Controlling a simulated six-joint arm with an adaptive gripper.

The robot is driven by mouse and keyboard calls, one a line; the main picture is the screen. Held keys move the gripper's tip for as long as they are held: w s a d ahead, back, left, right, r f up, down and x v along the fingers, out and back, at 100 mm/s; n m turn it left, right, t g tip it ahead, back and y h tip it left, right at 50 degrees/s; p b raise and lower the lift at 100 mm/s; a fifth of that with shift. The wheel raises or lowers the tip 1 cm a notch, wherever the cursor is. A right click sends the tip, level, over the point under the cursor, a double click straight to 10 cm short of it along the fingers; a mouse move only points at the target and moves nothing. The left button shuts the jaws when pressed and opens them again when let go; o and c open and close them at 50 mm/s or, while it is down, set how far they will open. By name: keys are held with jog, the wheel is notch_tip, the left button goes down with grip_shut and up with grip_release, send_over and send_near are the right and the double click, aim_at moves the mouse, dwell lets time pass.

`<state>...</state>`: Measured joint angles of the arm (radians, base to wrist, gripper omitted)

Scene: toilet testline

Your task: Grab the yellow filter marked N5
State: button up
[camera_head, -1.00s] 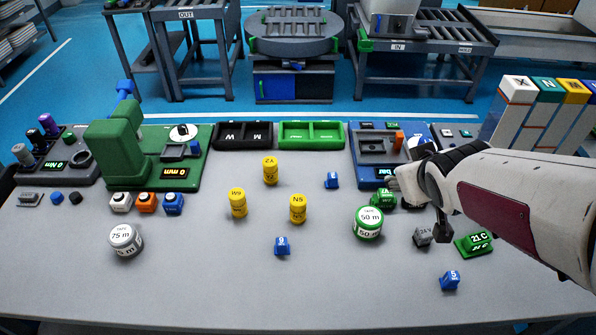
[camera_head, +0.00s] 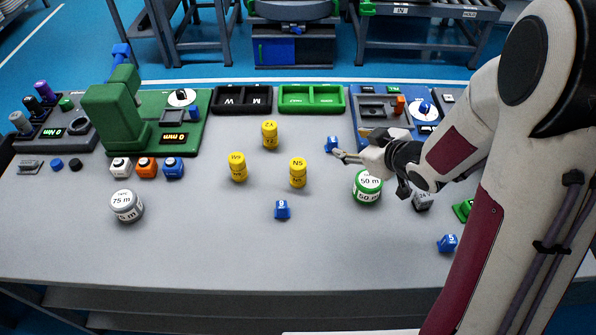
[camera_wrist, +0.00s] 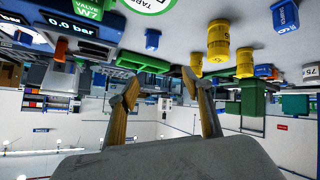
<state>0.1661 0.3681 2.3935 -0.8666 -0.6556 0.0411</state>
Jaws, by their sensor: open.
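A blue block (camera_head: 332,144) sits just beyond my gripper, and another blue block (camera_head: 282,209) lies in front of N5. A green-topped 50 m tape (camera_head: 367,187) is below the gripper. Black (camera_head: 242,99) and green (camera_head: 311,98) trays line the back.

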aim_at(305, 172)
jog(key=s+a+f+y, duration=0.1)
jog(key=a+f, duration=0.1)
jog(key=s+a+f+n+y, duration=0.1)
jog(key=a+f+y, duration=0.1)
jog(key=s+a+f+g+y, duration=0.1)
jog(key=a+f+y, duration=0.1)
jog(key=a, duration=0.1)
jog(key=shift+a, duration=0.1)
jog(key=shift+s+a+f+n+y, duration=0.25)
jog(key=shift+s+a+n+y, duration=0.1)
jog(key=shift+a+y, duration=0.15)
jog(key=shift+w+a+f+g, duration=0.3)
jog(key=shift+w+a+f, duration=0.25)
jog(key=shift+w+a, duration=0.3)
jog(key=shift+s, duration=0.1)
jog(key=shift+f+x, duration=0.2)
jog(key=shift+x, duration=1.1)
jog(key=shift+f+x, duration=0.15)
jog(key=shift+x, duration=1.2)
jog(key=shift+s+d, duration=0.1)
jog(key=shift+s, duration=0.05)
